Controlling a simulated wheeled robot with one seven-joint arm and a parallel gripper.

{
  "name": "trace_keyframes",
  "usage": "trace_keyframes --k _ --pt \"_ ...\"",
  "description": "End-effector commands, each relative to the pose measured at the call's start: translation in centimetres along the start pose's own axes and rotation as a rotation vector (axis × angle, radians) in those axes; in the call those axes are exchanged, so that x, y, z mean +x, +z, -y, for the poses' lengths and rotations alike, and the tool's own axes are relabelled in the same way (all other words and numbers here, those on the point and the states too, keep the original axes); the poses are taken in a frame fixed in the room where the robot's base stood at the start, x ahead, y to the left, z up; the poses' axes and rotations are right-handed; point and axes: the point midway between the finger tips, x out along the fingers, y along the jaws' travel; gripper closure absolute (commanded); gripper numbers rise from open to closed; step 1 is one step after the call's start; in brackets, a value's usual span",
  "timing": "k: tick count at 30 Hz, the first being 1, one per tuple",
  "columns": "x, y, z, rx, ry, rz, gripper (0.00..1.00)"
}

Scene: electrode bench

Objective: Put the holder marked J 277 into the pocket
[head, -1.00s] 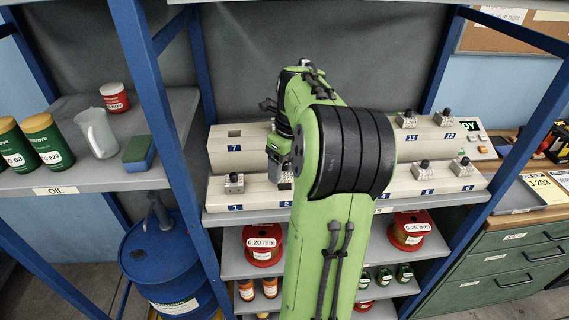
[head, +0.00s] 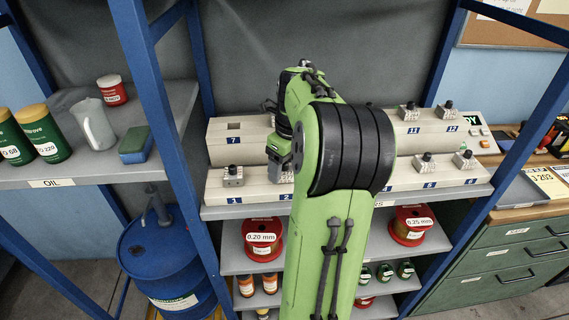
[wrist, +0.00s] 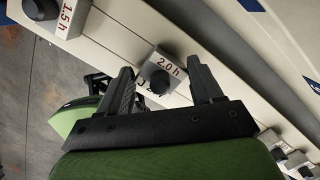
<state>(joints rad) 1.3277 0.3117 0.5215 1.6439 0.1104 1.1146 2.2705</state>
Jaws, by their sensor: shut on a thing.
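My gripper (wrist: 163,85) has its two black fingers on either side of a grey holder (wrist: 166,66) with a black round knob. The holder's top reads "2.0 h"; a "J 2…" marking on its side is partly hidden, so I cannot read the full number. In the head view my green arm covers the middle of the two-step bench, and the gripper is down at the lower row near label 2. An empty square pocket (head: 234,126) shows in the upper step above label 7. Other pockets behind my arm are hidden.
Another holder (head: 233,175) stands at label 1, marked "1.5 h" in the wrist view (wrist: 58,16). More holders stand at the right, in the lower row (head: 425,163) and at 11 and 12 (head: 409,111). Blue shelf posts (head: 160,110) flank the bench.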

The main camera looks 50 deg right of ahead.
Motion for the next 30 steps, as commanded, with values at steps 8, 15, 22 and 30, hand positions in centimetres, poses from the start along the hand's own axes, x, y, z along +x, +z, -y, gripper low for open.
trace_keyframes --k 8,15,22,30 --pt "0.1 0.0 0.0 0.0 -0.001 0.001 0.79" --pt "0.1 0.0 0.0 0.0 -0.001 0.001 0.05" --pt "0.1 0.0 0.0 0.0 0.0 0.0 0.05" --pt "-5.3 0.1 0.1 0.0 -0.005 0.004 0.05"
